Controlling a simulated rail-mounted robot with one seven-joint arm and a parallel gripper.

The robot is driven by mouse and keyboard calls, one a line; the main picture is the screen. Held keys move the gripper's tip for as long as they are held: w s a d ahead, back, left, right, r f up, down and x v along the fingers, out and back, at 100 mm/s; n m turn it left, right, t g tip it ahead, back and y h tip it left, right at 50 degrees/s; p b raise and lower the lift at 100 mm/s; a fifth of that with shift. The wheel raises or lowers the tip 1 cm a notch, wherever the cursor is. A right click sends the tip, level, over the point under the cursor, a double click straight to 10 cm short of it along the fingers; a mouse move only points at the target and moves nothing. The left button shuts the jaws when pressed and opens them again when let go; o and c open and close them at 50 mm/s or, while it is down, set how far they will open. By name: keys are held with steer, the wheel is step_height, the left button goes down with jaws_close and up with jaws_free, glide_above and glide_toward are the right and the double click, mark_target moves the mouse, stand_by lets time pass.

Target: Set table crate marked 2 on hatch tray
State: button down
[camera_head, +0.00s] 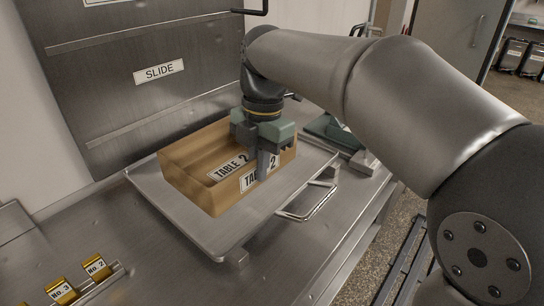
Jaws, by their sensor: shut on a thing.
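The wooden table crate marked 2 (190,181) has "TABLE 2" labels on its front side and inside it. It is on or just above the metal hatch tray (223,241); I cannot tell if its base touches. The tray lies on the steel counter in front of the hatch and has a wire handle at its right. My gripper (264,168) points down and is shut on the crate's near wall, beside the front label. The fingers and arm hide part of the crate's right end.
A steel hatch door labelled "SLIDE" (158,71) stands behind the tray. Brass tags marked No. 3 (61,290) and No. 2 (95,267) sit in a holder at lower left. A dark green object (328,128) lies right of the tray.

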steer(key=w+f, duration=0.1)
steer(key=w, duration=0.1)
steer(key=w+d+f+p, duration=0.1)
steer(key=w, duration=0.2)
steer(key=w+f, duration=0.1)
steer(key=w, duration=0.2)
steer(key=shift+w+d+f+p, duration=0.15)
steer(key=shift+d+f+p, duration=0.05)
steer(key=shift+f+p, duration=0.15)
steer(key=w+f, duration=0.4)
steer(key=f, duration=0.1)
steer(key=shift+w+d, duration=0.2)
steer(key=shift+d, duration=0.2)
steer(key=shift+w+f+p, duration=0.25)
steer(key=shift+f+p, duration=0.05)
steer(key=shift+f, duration=0.05)
steer(key=shift+w+f, duration=0.15)
steer(key=shift+f, duration=0.8)
steer(key=shift+w+f, duration=0.1)
steer(key=shift+f, duration=0.8)
steer(key=shift+f, duration=0.1)
steer(key=shift+d+f, duration=0.1)
steer(key=shift+f, duration=0.05)
steer(key=c, duration=1.6)
jaws_free()
